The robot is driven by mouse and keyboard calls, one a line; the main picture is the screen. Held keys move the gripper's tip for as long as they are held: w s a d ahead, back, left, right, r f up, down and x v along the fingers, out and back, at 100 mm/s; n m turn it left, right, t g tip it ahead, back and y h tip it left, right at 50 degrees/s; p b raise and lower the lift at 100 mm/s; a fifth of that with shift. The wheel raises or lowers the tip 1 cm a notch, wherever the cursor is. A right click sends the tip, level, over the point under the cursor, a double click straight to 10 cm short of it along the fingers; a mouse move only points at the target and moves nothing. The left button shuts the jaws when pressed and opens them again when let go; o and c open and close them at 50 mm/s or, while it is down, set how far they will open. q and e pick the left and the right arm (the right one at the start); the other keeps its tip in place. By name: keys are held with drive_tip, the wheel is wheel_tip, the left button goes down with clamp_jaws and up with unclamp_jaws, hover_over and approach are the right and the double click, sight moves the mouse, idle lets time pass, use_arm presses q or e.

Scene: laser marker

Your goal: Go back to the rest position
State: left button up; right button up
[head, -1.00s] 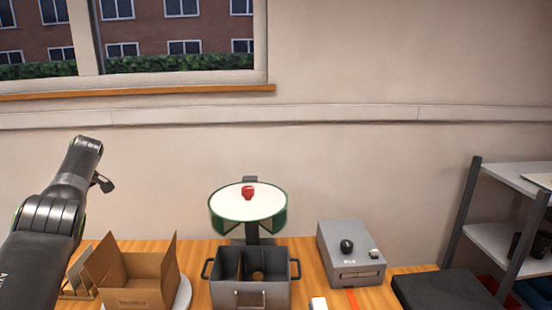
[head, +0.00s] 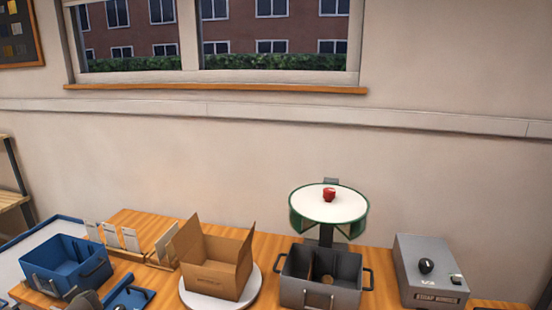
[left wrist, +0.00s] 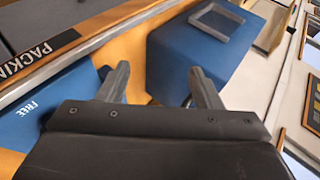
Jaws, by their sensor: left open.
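My left gripper (left wrist: 160,88) shows in the left wrist view with its two fingers spread apart and nothing between them. Behind the fingers is a blue bin (left wrist: 200,45) with a grey handle, on a wooden surface. My right gripper is in neither view.
In the head view, a blue bin (head: 66,268) stands at the left. An open cardboard box (head: 215,270) sits on a white round plate. A grey divided bin (head: 320,277), a round white-topped stand (head: 328,204) with a red object, and a grey machine (head: 428,272) stand rightward.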

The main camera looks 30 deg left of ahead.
use_arm(q)
drive_tip(key=s+f+m+t, duration=0.1)
drive_tip(key=s+f+m, duration=0.15)
drive_tip(key=s, duration=0.45)
drive_tip(key=s+f+m, duration=0.1)
drive_tip(key=s+m, duration=0.2)
drive_tip(key=s, duration=0.3)
drive_tip(key=s+d+f+n+g+h, duration=0.1)
drive_tip(key=s+d+f+h, duration=0.2)
drive_tip(key=d+f, duration=1.05)
drive_tip(key=s+d+f+n+h, duration=0.25)
drive_tip(key=d+f, duration=0.75)
drive_tip(key=d, duration=0.6)
drive_tip(key=d+f+h, duration=0.2)
drive_tip(key=d+f, duration=0.2)
drive_tip(key=d, duration=0.9)
drive_tip(key=d+f+h, duration=0.2)
drive_tip(key=d+f, duration=0.2)
drive_tip(key=d, duration=1)
wheel_tip(320, 180, down, 11)
drive_tip(key=d+b, duration=0.1)
drive_tip(key=b, duration=0.9)
drive_tip(key=shift+d+n+b, duration=0.15)
drive_tip(key=shift+n+b, duration=0.15)
drive_tip(key=shift+b, duration=0.1)
drive_tip(key=shift+w+r+h, duration=0.1)
drive_tip(key=shift+h, duration=0.15)
